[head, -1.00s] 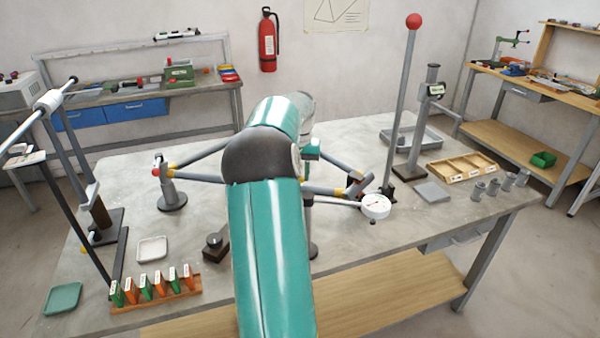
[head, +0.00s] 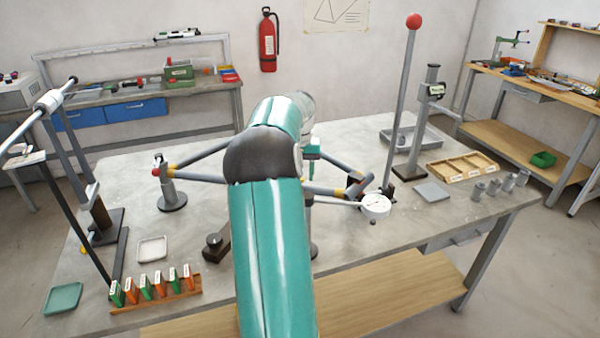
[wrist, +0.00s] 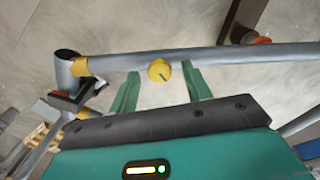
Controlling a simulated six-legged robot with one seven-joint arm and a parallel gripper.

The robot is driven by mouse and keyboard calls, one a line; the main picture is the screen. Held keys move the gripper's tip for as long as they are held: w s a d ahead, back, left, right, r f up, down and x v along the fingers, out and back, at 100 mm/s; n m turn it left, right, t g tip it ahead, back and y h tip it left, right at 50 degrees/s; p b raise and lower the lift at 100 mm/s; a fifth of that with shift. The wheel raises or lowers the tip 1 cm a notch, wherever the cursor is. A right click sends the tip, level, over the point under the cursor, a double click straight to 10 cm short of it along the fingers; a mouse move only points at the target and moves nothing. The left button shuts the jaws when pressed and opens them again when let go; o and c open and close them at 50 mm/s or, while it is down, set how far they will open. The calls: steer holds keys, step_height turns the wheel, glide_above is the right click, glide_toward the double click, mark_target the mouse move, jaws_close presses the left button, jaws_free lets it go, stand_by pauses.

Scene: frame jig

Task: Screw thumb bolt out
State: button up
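The thumb bolt, a round yellow knob with a dark line (wrist: 160,70), sits on a grey frame tube (wrist: 240,56) in the wrist view. My gripper (wrist: 162,82) is open, its two green fingers apart on either side of the knob's near side. The knob seems to lie between or just beyond the fingertips; I cannot tell whether they touch it. A yellow collar (wrist: 80,67) marks a tube joint to the left. In the head view the grey frame (head: 205,152) shows on the table, and my teal arm hides the bolt.
A small post with a red knob (head: 170,190) stands left. A rack of orange and green tags (head: 155,290) and a pale square tray (head: 152,249) lie front left.

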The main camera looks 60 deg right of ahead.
step_height(320, 180, up, 14)
stand_by(0.6)
steer(key=shift+f, duration=0.1)
